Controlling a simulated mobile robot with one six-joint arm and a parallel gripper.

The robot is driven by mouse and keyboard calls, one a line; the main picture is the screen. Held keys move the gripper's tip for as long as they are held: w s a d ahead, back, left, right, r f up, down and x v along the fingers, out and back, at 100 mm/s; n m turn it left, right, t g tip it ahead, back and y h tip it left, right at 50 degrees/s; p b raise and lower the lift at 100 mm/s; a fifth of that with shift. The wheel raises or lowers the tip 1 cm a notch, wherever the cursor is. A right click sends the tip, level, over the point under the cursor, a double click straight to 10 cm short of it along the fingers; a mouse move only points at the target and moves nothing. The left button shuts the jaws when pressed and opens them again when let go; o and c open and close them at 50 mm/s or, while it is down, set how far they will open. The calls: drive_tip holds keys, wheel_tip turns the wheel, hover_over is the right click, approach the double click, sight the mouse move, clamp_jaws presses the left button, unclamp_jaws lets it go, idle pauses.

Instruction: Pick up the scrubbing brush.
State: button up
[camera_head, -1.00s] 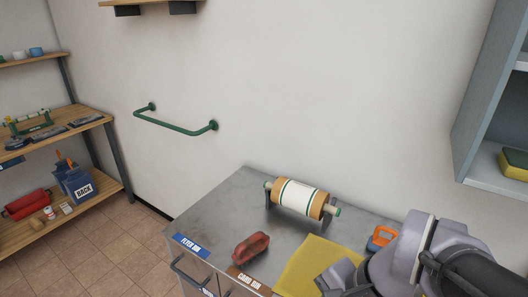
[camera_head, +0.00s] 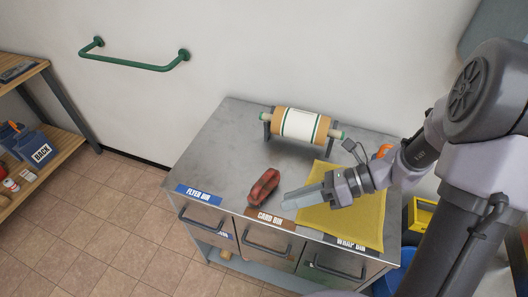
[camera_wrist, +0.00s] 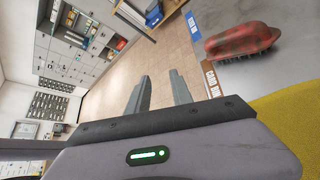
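The scrubbing brush (camera_head: 264,187) is red with dark patches and lies on the grey metal counter (camera_head: 225,150), near its front edge behind the card bin label. In the wrist view the brush (camera_wrist: 242,40) is at the upper right, with dark bristles along its lower side. My gripper (camera_head: 286,203) is just right of the brush in the head view, over the edge of the yellow cloth. In the wrist view its two fingers (camera_wrist: 160,88) stand apart with nothing between them. The brush is outside the fingers; the exact height above the counter is unclear.
A paper roll on a stand (camera_head: 300,124) is at the back of the counter. A yellow cloth (camera_head: 345,220) covers the front right. An orange-handled item (camera_head: 384,150) is partly hidden by my arm. Drawer handles (camera_head: 268,240) stick out in front. The counter's left part is clear.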

drive_tip(key=w+d+f+m+t+y, duration=0.3)
drive_tip(key=w+f+m, duration=0.15)
drive_tip(key=m, duration=0.35)
drive_tip(key=m+t+p, duration=0.1)
drive_tip(key=m+t, duration=0.5)
drive_tip(key=m, duration=0.2)
approach(261, 178)
drive_tip(key=x, duration=0.2)
drive_tip(key=b+x, duration=0.1)
drive_tip(key=x, duration=0.1)
drive_tip(key=f+b+x, duration=0.1)
drive_tip(key=x, duration=0.1)
drive_tip(key=shift+w+a, duration=0.2)
drive_tip(key=shift+w, duration=0.05)
drive_tip(key=b+x, duration=0.2)
drive_tip(key=x, duration=0.3)
drive_tip(key=shift+w+a, duration=0.2)
drive_tip(key=shift+w, duration=0.05)
drive_tip(key=shift+d+r, duration=0.1)
clamp_jaws()
